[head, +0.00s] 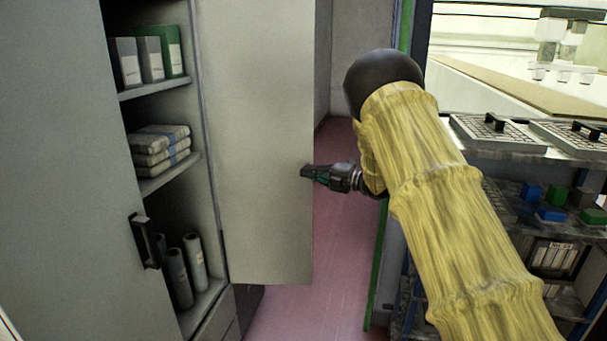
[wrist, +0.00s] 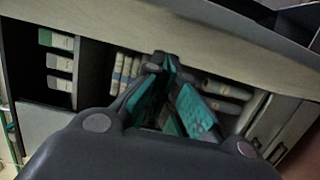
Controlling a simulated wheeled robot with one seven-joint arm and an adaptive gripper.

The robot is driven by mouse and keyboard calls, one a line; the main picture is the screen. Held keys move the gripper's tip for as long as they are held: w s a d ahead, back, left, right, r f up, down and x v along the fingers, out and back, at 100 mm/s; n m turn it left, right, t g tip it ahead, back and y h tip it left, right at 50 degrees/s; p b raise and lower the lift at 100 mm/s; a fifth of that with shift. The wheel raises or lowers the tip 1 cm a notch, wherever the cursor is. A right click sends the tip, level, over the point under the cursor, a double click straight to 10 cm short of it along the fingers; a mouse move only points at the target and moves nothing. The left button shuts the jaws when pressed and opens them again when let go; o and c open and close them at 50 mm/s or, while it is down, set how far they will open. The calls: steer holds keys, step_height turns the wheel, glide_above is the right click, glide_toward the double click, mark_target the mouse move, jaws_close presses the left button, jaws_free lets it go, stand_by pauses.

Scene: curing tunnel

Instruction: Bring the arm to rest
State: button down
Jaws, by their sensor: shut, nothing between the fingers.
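My arm, in a yellow sleeve, reaches up from the lower right of the head view and bends at a dark joint. My gripper (head: 309,172) is at its end, pointing left, with its fingers together and nothing held. Its tips overlap the right edge of the open cabinet door (head: 262,120) in the head view; I cannot tell whether they touch it. In the wrist view my gripper (wrist: 166,68) shows green-padded fingers in front of a pale panel edge (wrist: 130,28) and shelves with binders (wrist: 58,62).
The cabinet's left door (head: 60,170) has a dark handle (head: 148,240). Its shelves hold binders (head: 150,57), wrapped packs (head: 160,145) and rolls (head: 193,262). A rack (head: 500,143) with trays and blocks stands right, close by my arm. Pink floor (head: 340,265) is clear between.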

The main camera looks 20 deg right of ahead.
steer(key=w+d+v, duration=0.1)
steer(key=v, duration=0.4)
steer(key=s+a+f+m+t+h, duration=0.1)
steer(key=s+f+m+h, duration=0.15)
steer(key=f+m, duration=0.45)
steer(key=s+a+f+m+h, duration=0.1)
steer(key=s+f+m+h, duration=0.15)
steer(key=f, duration=0.85)
steer(key=s+a+f+m+g+h, duration=0.15)
steer(key=s+f+m, duration=0.25)
steer(key=s+f, duration=0.45)
steer(key=s+a+f+m+g+h, duration=0.15)
steer(key=s+f+m+h, duration=0.35)
steer(key=f, duration=0.6)
steer(key=s+a+f+m+g, duration=0.25)
steer(key=s+f, duration=0.25)
steer(key=s, duration=0.6)
steer(key=s+a+f+m+g, duration=0.25)
steer(key=s+f, duration=0.35)
steer(key=s, duration=0.5)
steer(key=s+a+m+g, duration=0.2)
steer(key=s+g, duration=0.1)
steer(key=s, duration=0.8)
steer(key=s+a+f+m+g+h, duration=0.1)
steer(key=s+a+m+g, duration=0.1)
steer(key=s, duration=1)
steer(key=shift+a+g, duration=0.3)
steer(key=shift+g, duration=0.1)
steer(key=shift+f, duration=0.1)
